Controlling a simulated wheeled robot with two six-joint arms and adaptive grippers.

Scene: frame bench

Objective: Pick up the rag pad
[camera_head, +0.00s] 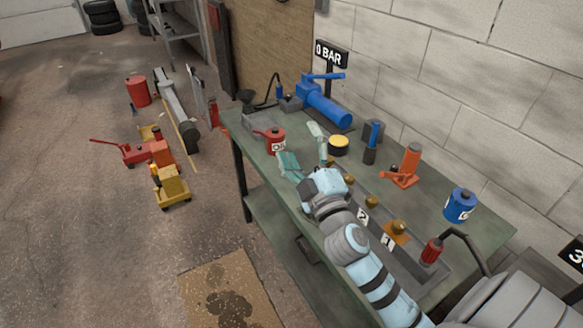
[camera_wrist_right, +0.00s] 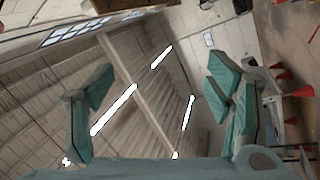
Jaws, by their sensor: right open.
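A flat orange-brown patch (camera_head: 403,239) lies on the green bench beside the label 1, with a brass knob on it; it may be the rag pad, but it is too small to be sure. My right gripper (camera_head: 304,152) is over the far left part of the bench, its teal fingers spread, near a red can (camera_head: 275,141). In the right wrist view the gripper (camera_wrist_right: 160,95) is open and empty, with only roof and lights between its fingers. My left gripper is not in view.
The green bench (camera_head: 480,233) also holds a blue vise (camera_head: 323,103), a yellow-topped tin (camera_head: 339,145), an orange jack (camera_head: 409,164), a blue can (camera_head: 460,205) and a red bottle (camera_head: 431,252). A block wall (camera_head: 450,80) stands behind. Brown cardboard (camera_head: 205,285) lies on the floor.

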